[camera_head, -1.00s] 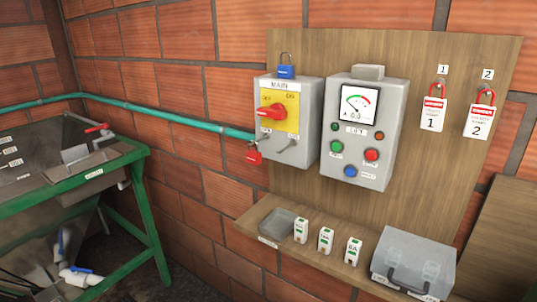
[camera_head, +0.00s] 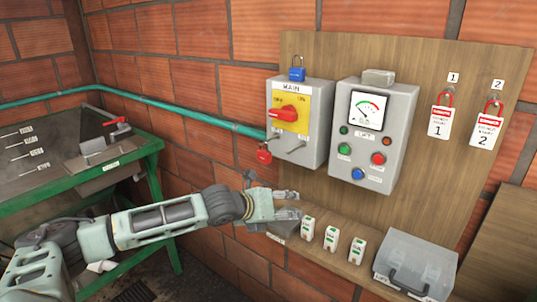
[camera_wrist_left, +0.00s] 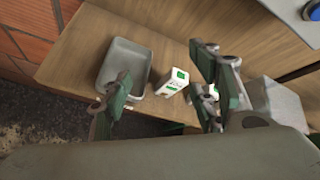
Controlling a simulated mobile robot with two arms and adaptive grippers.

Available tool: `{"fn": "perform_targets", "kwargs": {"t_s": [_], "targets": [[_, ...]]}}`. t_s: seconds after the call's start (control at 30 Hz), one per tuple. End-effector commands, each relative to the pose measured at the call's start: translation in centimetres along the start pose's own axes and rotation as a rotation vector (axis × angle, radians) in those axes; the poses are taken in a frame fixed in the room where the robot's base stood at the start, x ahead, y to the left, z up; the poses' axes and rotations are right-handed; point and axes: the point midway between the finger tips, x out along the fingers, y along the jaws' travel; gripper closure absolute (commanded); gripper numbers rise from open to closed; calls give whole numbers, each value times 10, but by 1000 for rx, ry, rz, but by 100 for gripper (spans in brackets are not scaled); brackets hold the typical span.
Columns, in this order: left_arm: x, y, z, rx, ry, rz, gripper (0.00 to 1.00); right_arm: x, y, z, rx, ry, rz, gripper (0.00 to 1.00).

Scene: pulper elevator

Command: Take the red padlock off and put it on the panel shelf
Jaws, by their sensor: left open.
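The red padlock (camera_head: 264,155) hangs at the lower left side of the grey MAIN switch box (camera_head: 300,150), below the green pipe. The wooden panel shelf (camera_head: 320,257) runs under the boxes; it also shows in the left wrist view (camera_wrist_left: 62,68). My left gripper (camera_head: 287,204) is open and empty, below and slightly right of the red padlock, in front of the shelf's left end. The padlock does not show there. My right gripper is not in view.
Several white fuse blocks (camera_head: 330,239) and a clear-lidded case (camera_head: 415,262) occupy the shelf. Red-shackled tags (camera_head: 438,121) hang at right. A green-framed table (camera_head: 155,185) stands at left.

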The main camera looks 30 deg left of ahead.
Motion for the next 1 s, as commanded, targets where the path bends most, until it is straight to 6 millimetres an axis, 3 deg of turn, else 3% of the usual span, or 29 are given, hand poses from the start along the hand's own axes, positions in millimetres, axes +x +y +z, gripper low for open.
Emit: {"fn": "perform_targets", "kwargs": {"t_s": [0.03, 0.1, 0.2, 0.3, 0.47, 1.0], "targets": [[-19, 5, 39, 121, -47, 9, 45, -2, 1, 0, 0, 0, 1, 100], [-40, 10, 75, 263, -90, 17, 45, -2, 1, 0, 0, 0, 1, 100], [-67, 17, 114, 413, -143, 34, 45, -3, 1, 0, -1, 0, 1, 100], [-86, 22, 138, 507, -177, 51, 45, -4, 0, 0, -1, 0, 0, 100], [-92, 25, 152, 563, -196, 61, 45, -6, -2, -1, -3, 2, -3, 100], [-37, 12, 171, 563, -196, 61, 45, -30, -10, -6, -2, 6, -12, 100]]}}
